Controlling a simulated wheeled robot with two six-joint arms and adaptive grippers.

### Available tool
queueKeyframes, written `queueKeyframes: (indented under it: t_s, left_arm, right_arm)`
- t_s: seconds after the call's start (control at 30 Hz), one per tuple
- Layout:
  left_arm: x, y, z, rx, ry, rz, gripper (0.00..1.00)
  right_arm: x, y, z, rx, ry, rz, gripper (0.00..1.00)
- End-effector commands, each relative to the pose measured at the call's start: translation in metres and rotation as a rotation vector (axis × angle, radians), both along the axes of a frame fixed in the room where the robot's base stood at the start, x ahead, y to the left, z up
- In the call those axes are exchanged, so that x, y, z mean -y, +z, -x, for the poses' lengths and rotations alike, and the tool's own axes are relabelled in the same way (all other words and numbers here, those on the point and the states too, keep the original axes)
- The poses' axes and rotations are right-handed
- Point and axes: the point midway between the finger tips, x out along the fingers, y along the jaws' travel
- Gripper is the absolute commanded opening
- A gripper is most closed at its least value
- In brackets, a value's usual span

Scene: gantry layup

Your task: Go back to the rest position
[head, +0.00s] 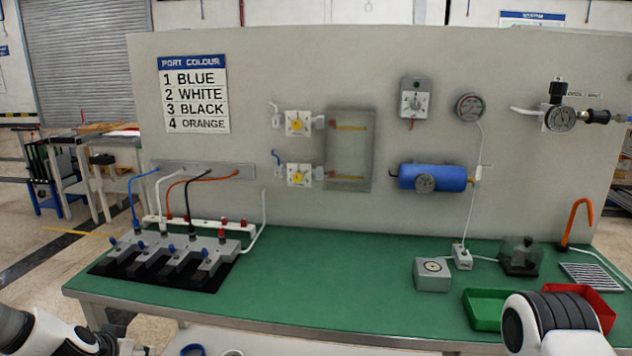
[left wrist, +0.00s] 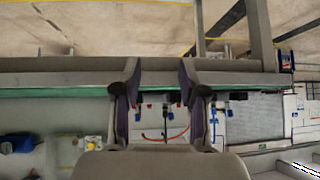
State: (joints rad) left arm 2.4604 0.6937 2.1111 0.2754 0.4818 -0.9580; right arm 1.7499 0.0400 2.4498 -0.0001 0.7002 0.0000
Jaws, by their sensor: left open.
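My left gripper (head: 112,343) is at the bottom left edge of the head view, low in front of the table's left end and partly cut off. In the left wrist view my left gripper (left wrist: 158,78) shows two fingers spread apart with nothing between them. It is apart from everything on the table. A white and black link of my right arm shows at the bottom right of the head view, and my right gripper is out of view.
The green table (head: 330,290) holds a black base with grey blocks (head: 168,258) at left. At right are a grey box (head: 432,275), a green tray (head: 484,308) and a red tray (head: 598,302). A grey panel (head: 300,75) stands behind. The table's middle is clear.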

Motion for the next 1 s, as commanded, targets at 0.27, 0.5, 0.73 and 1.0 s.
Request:
queueKeyframes:
  t_s: [0.27,0.5,0.73,1.0]
  left_arm:
    - [0.063,-0.126,0.090,-0.348,-0.201,-0.123,0.42]
    - [0.131,-0.217,0.248,-0.702,-0.313,-0.120,0.42]
    - [0.161,-0.215,0.309,-0.768,-0.063,0.038,0.42]
    - [0.161,-0.216,0.304,-0.751,0.036,0.078,0.42]
  right_arm:
    - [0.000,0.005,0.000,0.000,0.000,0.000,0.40]
    - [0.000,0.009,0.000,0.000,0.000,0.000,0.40]
    - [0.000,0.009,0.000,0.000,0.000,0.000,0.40]
    - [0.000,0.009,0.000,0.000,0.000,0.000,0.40]
